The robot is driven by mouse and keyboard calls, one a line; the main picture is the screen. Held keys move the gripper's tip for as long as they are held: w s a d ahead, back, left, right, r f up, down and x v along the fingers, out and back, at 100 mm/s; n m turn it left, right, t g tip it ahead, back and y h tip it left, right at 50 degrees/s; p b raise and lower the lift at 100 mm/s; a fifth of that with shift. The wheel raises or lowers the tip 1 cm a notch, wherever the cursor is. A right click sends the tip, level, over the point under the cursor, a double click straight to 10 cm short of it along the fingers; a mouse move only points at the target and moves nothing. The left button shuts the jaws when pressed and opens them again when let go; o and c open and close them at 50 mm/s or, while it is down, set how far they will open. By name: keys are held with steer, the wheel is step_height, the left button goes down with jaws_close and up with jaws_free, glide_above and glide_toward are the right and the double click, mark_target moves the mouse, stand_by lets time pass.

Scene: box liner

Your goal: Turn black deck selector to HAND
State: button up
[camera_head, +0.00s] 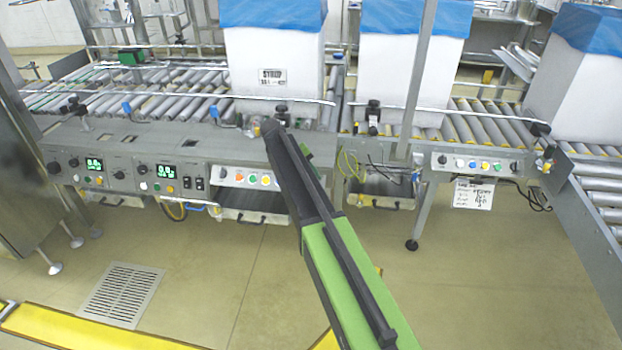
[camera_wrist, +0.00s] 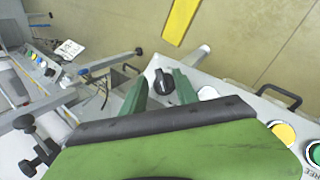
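A black selector knob (camera_wrist: 163,90) sits at the end of a grey control panel in the wrist view. Its position labels are not legible. My gripper (camera_wrist: 158,78) is open, with one green finger on each side of the knob. The fingers hold nothing visible, and I cannot tell whether they touch the knob. In the head view my arm (camera_head: 318,215) reaches up over the right end of the button panel (camera_head: 245,177) and covers the knob there. The fingertips are mostly hidden in that view.
A white button (camera_wrist: 207,93), a yellow button (camera_wrist: 283,134) and a green button (camera_wrist: 314,153) share the panel. A black handle (camera_wrist: 278,94) sticks out beside it. Another button panel (camera_head: 475,164) stands to the right. Boxes with blue liners (camera_head: 272,14) stand on the roller conveyor.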

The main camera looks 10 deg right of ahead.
steer(key=shift+a, duration=0.1)
steer(key=shift+r, duration=0.1)
steer(key=p+v, duration=1.5)
steer(key=v, duration=0.2)
steer(key=shift+s+a+r, duration=0.1)
